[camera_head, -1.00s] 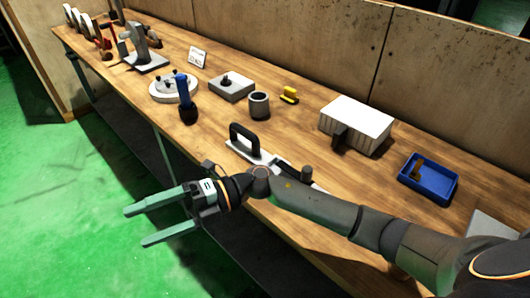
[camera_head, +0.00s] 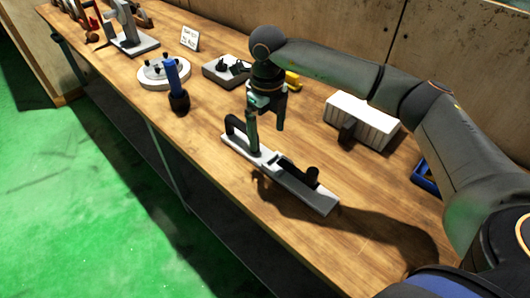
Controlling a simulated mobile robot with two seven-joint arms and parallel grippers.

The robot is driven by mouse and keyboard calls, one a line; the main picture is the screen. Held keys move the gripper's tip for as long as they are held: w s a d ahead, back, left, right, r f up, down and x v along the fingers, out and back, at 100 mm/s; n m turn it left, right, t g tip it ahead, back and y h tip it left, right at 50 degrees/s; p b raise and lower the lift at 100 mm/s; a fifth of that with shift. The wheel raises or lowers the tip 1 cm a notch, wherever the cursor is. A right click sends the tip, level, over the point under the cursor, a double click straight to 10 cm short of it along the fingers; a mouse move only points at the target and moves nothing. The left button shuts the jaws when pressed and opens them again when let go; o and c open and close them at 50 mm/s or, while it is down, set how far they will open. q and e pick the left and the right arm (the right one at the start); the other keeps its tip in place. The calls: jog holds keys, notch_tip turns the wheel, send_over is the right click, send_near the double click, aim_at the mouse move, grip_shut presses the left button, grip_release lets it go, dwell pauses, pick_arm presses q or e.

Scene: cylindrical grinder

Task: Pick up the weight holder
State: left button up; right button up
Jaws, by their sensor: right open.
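I cannot tell for certain which object is the weight holder. My right gripper (camera_head: 267,141) is open and empty, pointing down over the bench. One finger overlaps a long, light-grey tool with a black handle and black knob (camera_head: 310,192); contact is unclear. Left of it, a blue-handled tool with a dark bulbous end (camera_head: 175,85) stands by a round white disc with small posts (camera_head: 153,81). A grey block with dark parts on top (camera_head: 218,76) lies behind. A grey cup visible earlier is hidden now. My left gripper is out of view.
The wooden bench (camera_head: 330,240) has free room along its front right. A white ribbed block (camera_head: 365,117) and a blue tray (camera_head: 425,178) stand right. A small yellow item (camera_head: 293,80) is partly hidden. A white sign (camera_head: 190,38) stands farther back.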

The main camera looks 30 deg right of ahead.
aim_at(264, 157)
jog(key=f, duration=0.5)
jog(key=f+p, duration=0.1)
jog(key=f, duration=0.2)
jog(key=shift+w+a+f, duration=0.1)
jog(key=shift+w+a, duration=0.05)
jog(key=shift+w, duration=0.25)
grip_shut()
dwell(0.4)
